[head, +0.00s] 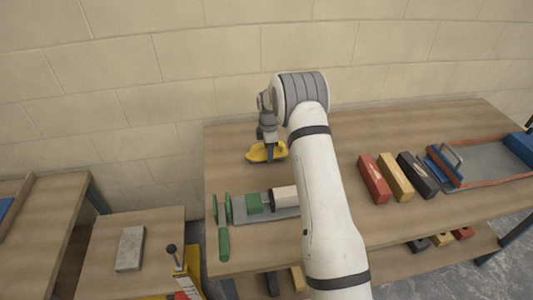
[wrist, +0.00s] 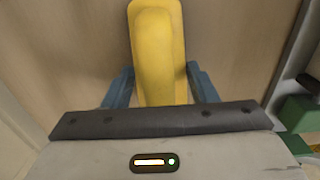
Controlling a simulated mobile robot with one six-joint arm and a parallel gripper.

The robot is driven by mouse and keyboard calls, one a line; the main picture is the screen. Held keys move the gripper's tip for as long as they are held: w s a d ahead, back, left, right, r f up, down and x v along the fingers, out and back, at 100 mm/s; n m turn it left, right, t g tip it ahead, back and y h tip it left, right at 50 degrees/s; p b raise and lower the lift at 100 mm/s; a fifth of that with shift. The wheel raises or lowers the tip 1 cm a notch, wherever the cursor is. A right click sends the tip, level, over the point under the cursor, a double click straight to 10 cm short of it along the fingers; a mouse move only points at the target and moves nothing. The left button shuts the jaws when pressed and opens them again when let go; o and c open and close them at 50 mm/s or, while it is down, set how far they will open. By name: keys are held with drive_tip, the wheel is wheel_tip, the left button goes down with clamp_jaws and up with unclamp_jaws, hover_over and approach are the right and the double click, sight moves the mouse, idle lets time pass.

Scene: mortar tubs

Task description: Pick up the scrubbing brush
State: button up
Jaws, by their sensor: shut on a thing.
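The scrubbing brush appears to be the yellow, long, rounded block (head: 256,155) at the back left of the wooden table; its bristles cannot be made out. My gripper (head: 269,153) points down over it, with blue fingers on either side. In the wrist view the yellow body (wrist: 158,45) runs up the picture between the two blue fingers of my gripper (wrist: 160,80), which are shut on it. Its near end is hidden behind my gripper's body. I cannot tell whether the brush is touching the table.
Green parts and a pale roller-like piece lie on a grey plate (head: 240,210) in front of the brush. Red, yellow and black blocks (head: 396,178) and a grey tray (head: 490,158) are to the right. A wall (head: 150,80) stands behind the table.

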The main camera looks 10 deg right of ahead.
drive_tip(key=shift+c, duration=1.2)
wheel_tip(320, 180, up, 10)
drive_tip(key=shift+r+b, duration=0.1)
drive_tip(key=shift+b, duration=0.85)
drive_tip(key=o, duration=0.5)
drive_tip(key=c, duration=0.3)
drive_tip(key=shift+c, duration=0.2)
